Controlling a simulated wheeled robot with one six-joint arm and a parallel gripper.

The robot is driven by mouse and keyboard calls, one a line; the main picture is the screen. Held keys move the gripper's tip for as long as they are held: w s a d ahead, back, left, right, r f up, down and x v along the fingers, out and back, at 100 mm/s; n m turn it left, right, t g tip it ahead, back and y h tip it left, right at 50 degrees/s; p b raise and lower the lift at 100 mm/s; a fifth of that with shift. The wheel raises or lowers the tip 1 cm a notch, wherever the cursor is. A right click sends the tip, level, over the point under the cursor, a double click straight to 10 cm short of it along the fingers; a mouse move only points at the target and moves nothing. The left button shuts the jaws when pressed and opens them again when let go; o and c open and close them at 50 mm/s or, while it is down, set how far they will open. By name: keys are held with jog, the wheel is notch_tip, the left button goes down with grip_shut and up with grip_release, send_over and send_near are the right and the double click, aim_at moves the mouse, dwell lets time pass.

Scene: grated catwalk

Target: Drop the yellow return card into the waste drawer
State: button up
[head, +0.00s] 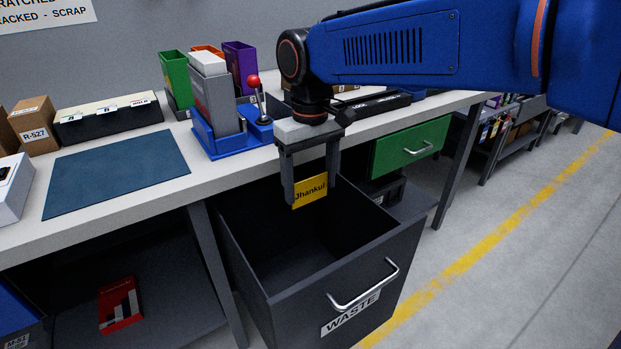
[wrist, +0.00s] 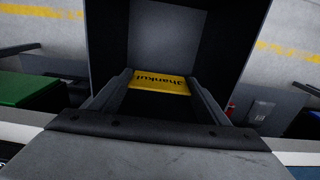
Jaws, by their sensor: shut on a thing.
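The yellow return card (head: 310,191), marked "Jhankul", is held between the two fingers of my gripper (head: 312,196). The gripper is shut on it and points down. The card also shows between the fingertips in the wrist view (wrist: 160,82). The waste drawer (head: 341,285) is a dark grey, deep drawer, pulled open, with a silver handle and a "WASTE" label on its front. The card and fingertips are over the drawer's opening, near its back part. The inside looks empty where it shows; part of its floor is dark.
A worktable (head: 120,205) runs behind the drawer, with a blue mat (head: 118,172), a blue stand with a red-knobbed lever (head: 254,82), and colored bins. Open floor with a yellow line (head: 480,255) lies at the right.

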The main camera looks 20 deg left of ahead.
jog(key=o, duration=1.1)
notch_tip(320, 180, up, 17)
jog(key=shift+r, duration=0.2)
jog(key=d+f+m+t+y, duration=0.1)
jog(key=d+f+m, duration=0.25)
jog(key=d, duration=1.05)
jog(key=d+f+m+t, duration=0.15)
jog(key=d+f, duration=0.35)
jog(key=d, duration=0.9)
jog(key=s+d+f+m+t, duration=0.1)
jog(key=s+d+f+m, duration=0.1)
jog(key=s+d+f, duration=0.4)
jog(key=s+d+f+m+t+h, duration=0.1)
jog(key=s+d+f+m, duration=0.2)
jog(key=s+d+f, duration=0.3)
jog(key=d+f, duration=0.5)
jog(key=shift+s+f, duration=0.2)
jog(key=shift+s, duration=0.2)
